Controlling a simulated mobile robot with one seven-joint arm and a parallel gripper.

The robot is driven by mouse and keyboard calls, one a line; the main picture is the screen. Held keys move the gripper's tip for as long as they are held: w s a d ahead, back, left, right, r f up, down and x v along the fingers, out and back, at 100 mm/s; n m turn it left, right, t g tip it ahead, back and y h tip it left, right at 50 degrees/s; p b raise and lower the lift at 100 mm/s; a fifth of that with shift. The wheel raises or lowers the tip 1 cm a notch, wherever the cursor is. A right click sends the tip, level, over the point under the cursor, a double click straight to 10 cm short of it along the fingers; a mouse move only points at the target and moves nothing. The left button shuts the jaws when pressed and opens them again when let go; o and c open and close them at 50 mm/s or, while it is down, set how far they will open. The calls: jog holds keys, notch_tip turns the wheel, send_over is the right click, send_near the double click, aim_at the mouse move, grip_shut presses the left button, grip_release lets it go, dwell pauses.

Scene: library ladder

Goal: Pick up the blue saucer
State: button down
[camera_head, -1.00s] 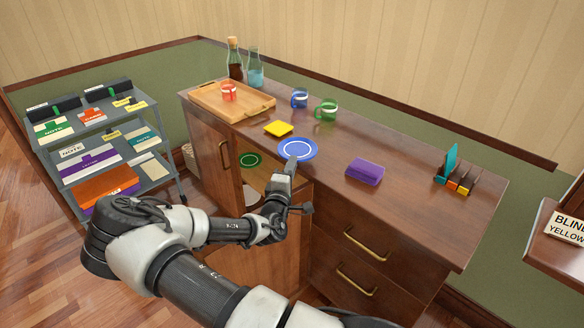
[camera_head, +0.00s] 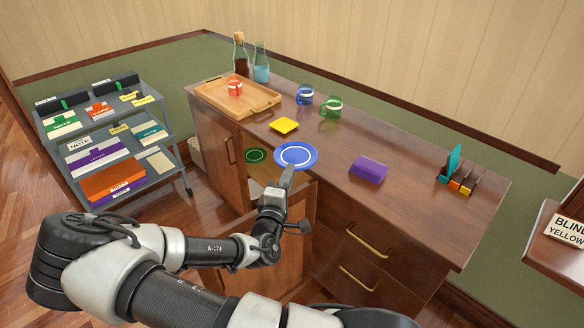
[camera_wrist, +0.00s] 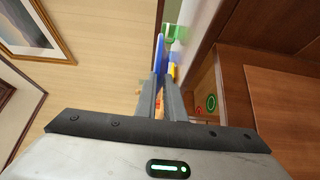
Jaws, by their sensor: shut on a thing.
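The blue saucer (camera_head: 296,153) with a white ring is at the counter's front edge in the head view. My gripper (camera_head: 288,175) is shut on its near rim. In the wrist view the saucer (camera_wrist: 158,50) shows edge-on as a thin blue strip between the fingertips (camera_wrist: 159,80). The head view does not clearly show whether the saucer touches the counter.
The wooden counter (camera_head: 325,185) holds a yellow block (camera_head: 284,125), blue mug (camera_head: 305,94), green mug (camera_head: 331,107), purple block (camera_head: 369,168) and tray (camera_head: 212,101). A green saucer (camera_head: 256,155) lies in the open cabinet below. A cart (camera_head: 172,135) stands left.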

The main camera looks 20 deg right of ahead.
jog(key=s+a, duration=0.1)
jog(key=s+r, duration=0.1)
jog(key=s+a, duration=0.1)
jog(key=shift+s+a+r+p, duration=0.3)
jog(key=shift+a+r+p, duration=0.05)
jog(key=shift+p, duration=0.05)
jog(key=w+a+r+n+t+y, duration=0.3)
jog(key=a+n+t+y, duration=0.1)
jog(key=a+n+y, duration=0.55)
notch_tip(320, 180, up, 14)
jog(key=m+y+p, duration=0.1)
jog(key=m+p, duration=0.1)
jog(key=p, duration=1.2)
jog(key=shift+a+f, duration=0.15)
jog(key=shift+a, duration=0.15)
jog(key=shift+w+y, duration=0.15)
jog(key=shift+y, duration=0.1)
jog(key=shift+f, duration=0.1)
